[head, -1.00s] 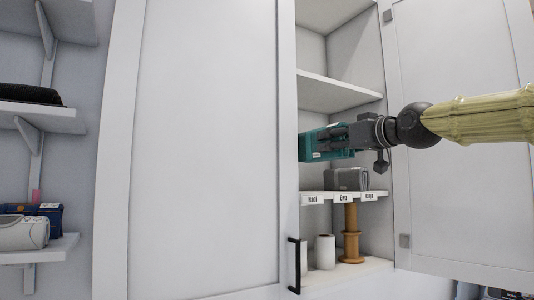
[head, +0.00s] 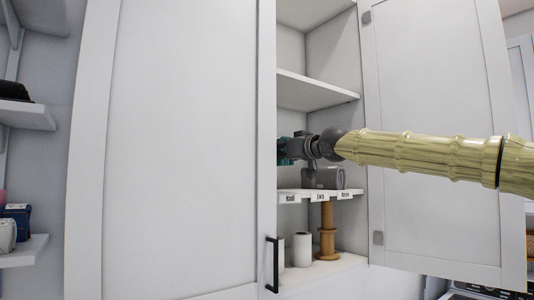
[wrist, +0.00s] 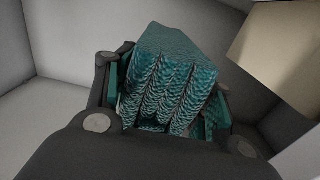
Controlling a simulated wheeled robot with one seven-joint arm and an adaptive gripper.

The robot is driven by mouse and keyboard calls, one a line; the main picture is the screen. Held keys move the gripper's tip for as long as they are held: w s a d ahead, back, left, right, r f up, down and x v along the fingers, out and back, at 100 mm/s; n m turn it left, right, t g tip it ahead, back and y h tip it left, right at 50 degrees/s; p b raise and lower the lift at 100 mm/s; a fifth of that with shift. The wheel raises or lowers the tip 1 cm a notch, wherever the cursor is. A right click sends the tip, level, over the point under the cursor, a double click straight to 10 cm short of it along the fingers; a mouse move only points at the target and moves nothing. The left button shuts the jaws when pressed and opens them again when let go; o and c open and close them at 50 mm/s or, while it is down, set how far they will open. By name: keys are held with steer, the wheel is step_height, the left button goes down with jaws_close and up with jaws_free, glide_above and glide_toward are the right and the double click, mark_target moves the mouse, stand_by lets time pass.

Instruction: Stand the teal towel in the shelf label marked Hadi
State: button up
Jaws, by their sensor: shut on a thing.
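My gripper (head: 290,150) is inside the open cabinet, above the labelled shelf. It is shut on the teal towel (wrist: 172,75), which is folded and fills the space between the fingers in the wrist view. In the head view only a small part of the towel (head: 283,157) shows; the closed door's edge hides the rest. The Hadi label (head: 290,198) is at the left end of the shelf's front edge, below the gripper. Labels that look like Ewa (head: 317,197) and one I cannot read clearly (head: 344,194) sit to its right.
A grey folded item (head: 325,178) stands on the labelled shelf, right of the Hadi section. An upper shelf (head: 310,90) is above my gripper. A closed door (head: 185,150) is on the left, an open door (head: 440,210) on the right. White rolls and a wooden spool (head: 327,235) stand below.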

mark_target(290, 199)
steer(key=shift+d+f, duration=0.15)
steer(key=shift+f, duration=0.45)
steer(key=shift+w+a+f, duration=0.1)
steer(key=shift+a+f, duration=0.15)
steer(key=shift+f, duration=0.5)
steer(key=shift+d+f, duration=0.15)
steer(key=shift+f, duration=0.65)
steer(key=shift+a+f, duration=0.2)
steer(key=shift+f, duration=0.75)
steer(key=shift+d+f, duration=0.15)
steer(key=shift+f, duration=0.1)
steer(key=shift+f+b, duration=0.35)
steer(key=shift+f, duration=0.25)
steer(key=o, duration=1.3)
